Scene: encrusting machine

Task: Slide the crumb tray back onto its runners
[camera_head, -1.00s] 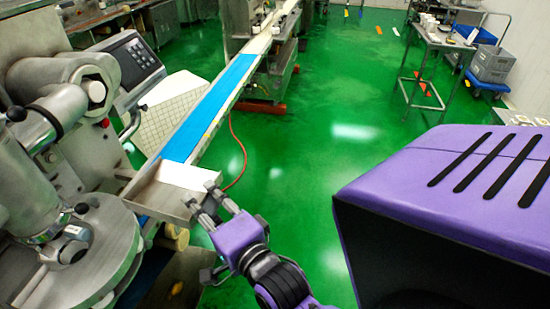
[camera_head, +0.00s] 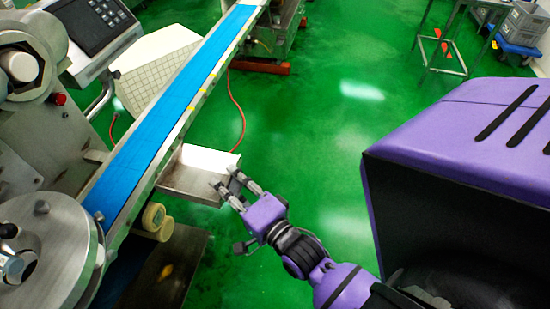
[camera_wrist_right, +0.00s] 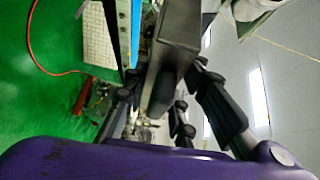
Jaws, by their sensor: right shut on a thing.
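The crumb tray (camera_head: 197,182) is a shallow grey metal tray with a raised rim. It is beside the right side of the conveyor (camera_head: 160,128) in the head view, its left end close to the conveyor's side rail. I cannot tell whether it touches the rail, and the runners cannot be made out. My right gripper (camera_head: 227,187) is shut on the tray's near right edge. In the right wrist view the tray (camera_wrist_right: 181,38) runs up from between the dark fingers (camera_wrist_right: 163,88). My left gripper is not in view.
The machine's round metal housing (camera_head: 45,240) stands at the left, with a control panel (camera_head: 92,22) behind it. Pale rollers (camera_head: 155,218) sit below the conveyor. A red hose (camera_head: 237,105) lies on the green floor.

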